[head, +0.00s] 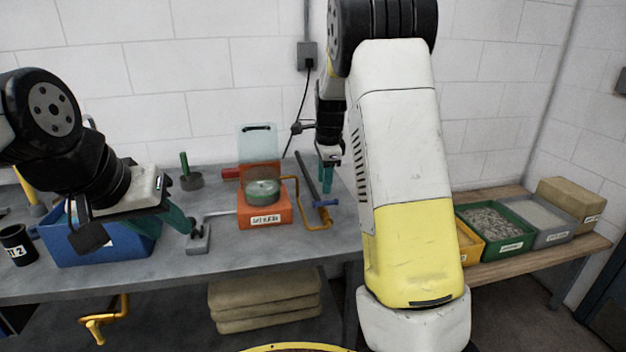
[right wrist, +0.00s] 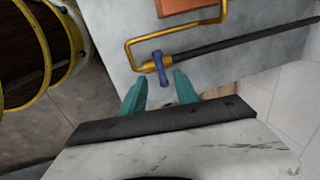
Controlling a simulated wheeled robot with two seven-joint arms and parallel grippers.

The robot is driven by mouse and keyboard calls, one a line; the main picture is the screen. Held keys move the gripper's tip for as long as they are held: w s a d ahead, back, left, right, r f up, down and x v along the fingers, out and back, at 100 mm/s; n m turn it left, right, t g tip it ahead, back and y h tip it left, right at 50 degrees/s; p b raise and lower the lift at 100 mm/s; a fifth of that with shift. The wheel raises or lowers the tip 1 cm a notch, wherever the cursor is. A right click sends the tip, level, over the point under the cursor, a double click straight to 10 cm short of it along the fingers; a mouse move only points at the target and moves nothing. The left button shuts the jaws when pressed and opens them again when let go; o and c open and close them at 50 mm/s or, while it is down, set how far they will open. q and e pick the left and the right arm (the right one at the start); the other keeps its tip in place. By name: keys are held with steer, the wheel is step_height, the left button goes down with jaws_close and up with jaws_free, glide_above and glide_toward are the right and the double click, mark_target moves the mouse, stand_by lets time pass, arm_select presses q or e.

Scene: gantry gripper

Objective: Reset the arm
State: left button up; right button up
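An orange box (head: 264,211) with a round green-topped part (head: 262,190) stands on the grey bench. A yellow bent rod (head: 299,205) runs from it, ending near a blue crosspiece (head: 326,203) beside a dark bar (head: 307,180). The right wrist view also shows the yellow rod (right wrist: 127,48), blue crosspiece (right wrist: 159,68) and dark bar (right wrist: 235,36). My right gripper (right wrist: 160,80) is open, its teal fingertips apart, with the blue crosspiece just beyond them; contact cannot be told. My left gripper (head: 180,222) is over the bench, near a small grey lever block (head: 199,245); its finger gap is hidden.
A blue bin (head: 95,248) stands at the left, beside a black cup (head: 16,244). Yellow, green (head: 497,229) and grey bins fill the right bench.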

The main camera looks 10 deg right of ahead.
steer(key=s+a+r+n+t, duration=0.1)
steer(key=s+r+n, duration=0.2)
steer(key=s+n, duration=0.3)
steer(key=s+a+r+n+t+y, duration=0.1)
steer(key=s+r+n, duration=0.3)
steer(key=s, duration=1.1)
steer(key=s+a+r+n+t+y, duration=0.1)
steer(key=s+r+n, duration=0.3)
steer(key=s+n, duration=0.4)
steer(key=shift+s+a+t, duration=0.45)
steer(key=shift+s+t, duration=0.05)
steer(key=shift+s, duration=0.7)
steer(key=shift+r, duration=0.15)
